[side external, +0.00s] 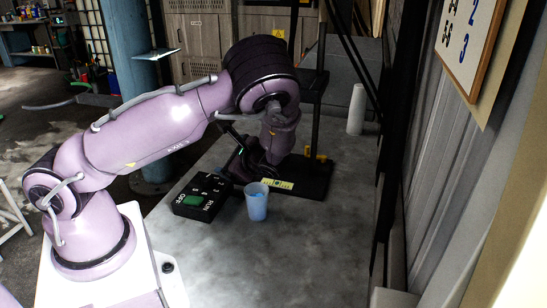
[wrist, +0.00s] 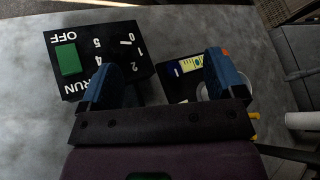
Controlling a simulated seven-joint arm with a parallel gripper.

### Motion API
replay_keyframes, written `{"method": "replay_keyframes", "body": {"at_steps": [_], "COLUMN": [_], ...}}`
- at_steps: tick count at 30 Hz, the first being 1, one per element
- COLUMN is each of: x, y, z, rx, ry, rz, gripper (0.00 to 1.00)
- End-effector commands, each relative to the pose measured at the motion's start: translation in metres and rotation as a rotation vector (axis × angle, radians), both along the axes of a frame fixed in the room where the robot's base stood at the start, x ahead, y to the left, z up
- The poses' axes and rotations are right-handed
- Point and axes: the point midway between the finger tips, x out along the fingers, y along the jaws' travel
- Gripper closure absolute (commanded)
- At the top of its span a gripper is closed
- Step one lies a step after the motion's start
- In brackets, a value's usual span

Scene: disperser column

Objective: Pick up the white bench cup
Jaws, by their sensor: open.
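A pale, translucent white-blue cup (side external: 257,203) stands upright on the grey bench in the side view, with something blue inside. My gripper (side external: 247,163) is low over the bench behind the cup, apart from it in that picture; its fingers are dark and hard to make out there. In the wrist view my gripper (wrist: 165,68) is open, with its two blue fingers wide apart and nothing held between them. A pale curved edge shows partly hidden behind the right finger; I cannot tell whether it is the cup.
A black control box (side external: 201,196) with a green button and white markings sits left of the cup. A black stand base (side external: 312,180) with a yellow label lies behind it. A white cylinder (side external: 356,110) stands at the back. The front bench is clear.

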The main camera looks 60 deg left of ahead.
Motion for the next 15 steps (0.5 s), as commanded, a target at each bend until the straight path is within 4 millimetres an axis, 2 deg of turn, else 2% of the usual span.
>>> {"method": "replay_keyframes", "body": {"at_steps": [3, 6, 12, 15], "x": [0.029, 0.059, 0.118, 0.135], "y": [0.026, 0.039, 0.044, 0.038], "z": [-0.002, 0.000, 0.005, 0.006], "rx": [0.176, 0.306, 0.461, 0.461], "ry": [0.157, 0.293, 0.512, 0.544], "rz": [-0.190, -0.355, -0.621, -0.688], "gripper": [0.12, 0.12, 0.12, 0.12]}}
